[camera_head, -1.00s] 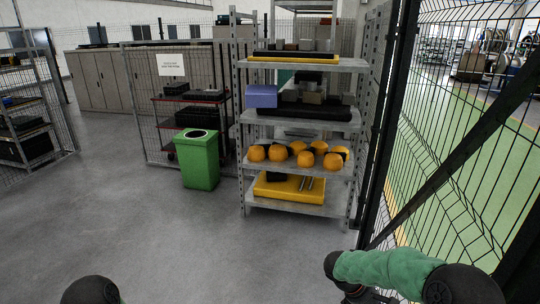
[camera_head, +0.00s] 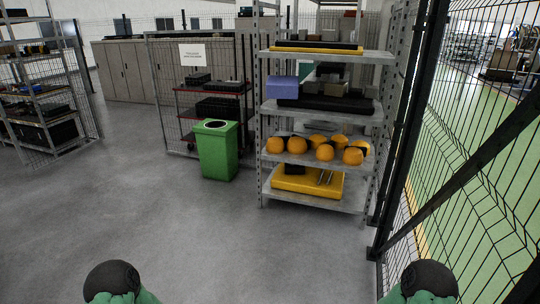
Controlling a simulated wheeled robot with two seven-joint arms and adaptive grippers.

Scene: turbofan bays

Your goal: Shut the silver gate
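A black-framed mesh panel (camera_head: 462,200) with a diagonal brace stands close on the right, like a gate leaf. A grey-framed mesh panel (camera_head: 160,85) with a white sign (camera_head: 192,54) stands upright at the back, left of the shelf. I cannot tell for sure which is the silver gate; no latch or handle shows clearly. Only the dark joints and green links of my arms show at the bottom edge, left and right. Both of my grippers are out of view.
A metal shelf (camera_head: 318,109) with yellow-orange helmets stands in the middle, close to the right panel. A green bin (camera_head: 217,152) stands left of it. Another shelf rack (camera_head: 38,90) is at far left. The grey floor ahead and left is clear.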

